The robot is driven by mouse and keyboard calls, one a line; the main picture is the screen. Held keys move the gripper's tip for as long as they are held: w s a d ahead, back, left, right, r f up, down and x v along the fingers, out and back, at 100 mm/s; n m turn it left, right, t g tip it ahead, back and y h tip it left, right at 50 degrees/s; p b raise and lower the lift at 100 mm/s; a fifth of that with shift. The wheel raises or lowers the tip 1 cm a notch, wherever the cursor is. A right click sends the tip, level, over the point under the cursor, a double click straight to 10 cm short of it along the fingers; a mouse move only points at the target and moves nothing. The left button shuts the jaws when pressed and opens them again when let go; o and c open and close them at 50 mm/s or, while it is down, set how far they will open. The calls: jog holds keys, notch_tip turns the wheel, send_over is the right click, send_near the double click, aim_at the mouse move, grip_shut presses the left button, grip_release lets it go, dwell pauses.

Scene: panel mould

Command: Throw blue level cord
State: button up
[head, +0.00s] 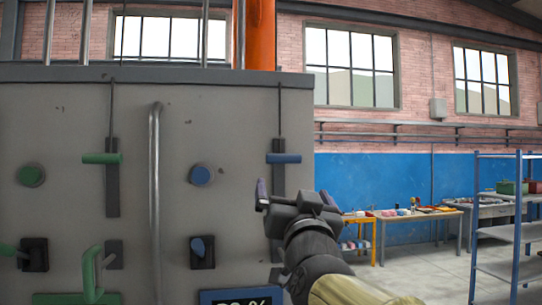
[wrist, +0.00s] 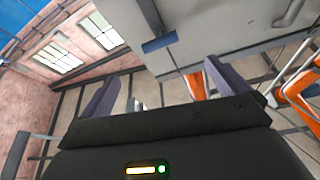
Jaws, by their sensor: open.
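The blue cord handle (head: 284,158) is a short horizontal bar hanging from a thin dark cord, in front of a dark vertical strip on the right side of the grey panel. It also shows in the wrist view (wrist: 160,42), beyond and between my fingers. My gripper (head: 295,195) is open and empty, just below and slightly right of the handle in the head view. In the wrist view my gripper's two fingers (wrist: 160,90) stand wide apart. The handle is not touched, as far as I can see.
A blue shelf rack (head: 497,235) and tables stand farther right.

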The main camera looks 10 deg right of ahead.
aim_at(284, 162)
jog(key=p+x, duration=0.9)
jog(key=x, duration=0.7)
jog(key=shift+w+r+p, duration=0.1)
jog(key=shift+w+p, duration=0.1)
jog(key=shift+p, duration=0.2)
jog(key=shift+w, duration=0.55)
